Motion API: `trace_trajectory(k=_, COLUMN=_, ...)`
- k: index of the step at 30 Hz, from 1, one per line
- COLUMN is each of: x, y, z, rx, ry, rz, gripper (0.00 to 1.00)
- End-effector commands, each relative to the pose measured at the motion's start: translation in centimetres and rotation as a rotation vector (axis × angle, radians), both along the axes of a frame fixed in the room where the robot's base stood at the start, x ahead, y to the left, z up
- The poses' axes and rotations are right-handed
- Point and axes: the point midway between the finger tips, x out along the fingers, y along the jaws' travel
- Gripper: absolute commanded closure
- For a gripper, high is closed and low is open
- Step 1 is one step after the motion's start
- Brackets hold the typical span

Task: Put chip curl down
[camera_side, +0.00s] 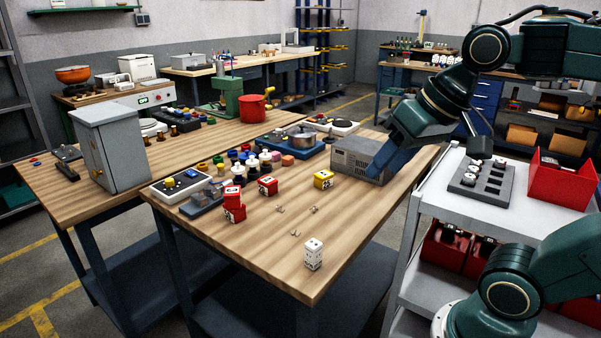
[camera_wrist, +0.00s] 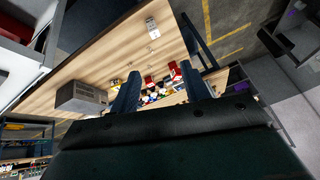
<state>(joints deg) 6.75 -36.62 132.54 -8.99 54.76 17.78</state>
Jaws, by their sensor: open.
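Three small curled bits, which look like chip curls, lie on the wooden table in the side view: one at the left (camera_side: 281,209), one at the right (camera_side: 314,209) and one nearer the front (camera_side: 295,233). They are too small to make out clearly. My gripper (camera_side: 425,158) is above the table's right edge, by the grey box, well apart from these bits. In the wrist view, the blue fingers of my gripper (camera_wrist: 159,72) are spread wide, and I see nothing held between them.
A white block (camera_side: 313,254) stands near the front corner. Red blocks (camera_side: 268,186), a yellow block (camera_side: 323,179) and a grey box (camera_side: 357,160) stand behind. A trolley with a slotted tray (camera_side: 465,186) and red bin (camera_side: 560,183) is at the right. The table's front middle is mostly clear.

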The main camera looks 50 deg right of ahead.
Motion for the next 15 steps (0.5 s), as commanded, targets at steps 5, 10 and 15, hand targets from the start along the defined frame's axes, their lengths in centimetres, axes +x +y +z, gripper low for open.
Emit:
trace_trajectory(k=5, x=3.0, y=-0.3, z=-0.3, rx=0.149, ry=-0.003, rz=-0.184, gripper=0.54)
trace_trajectory(k=10, x=5.7, y=-0.6, z=-0.6, rx=0.32, ry=-0.002, rz=-0.37, gripper=0.54)
trace_trajectory(k=15, x=8.3, y=-1.3, z=-1.0, rx=0.51, ry=0.01, rz=-0.556, gripper=0.54)
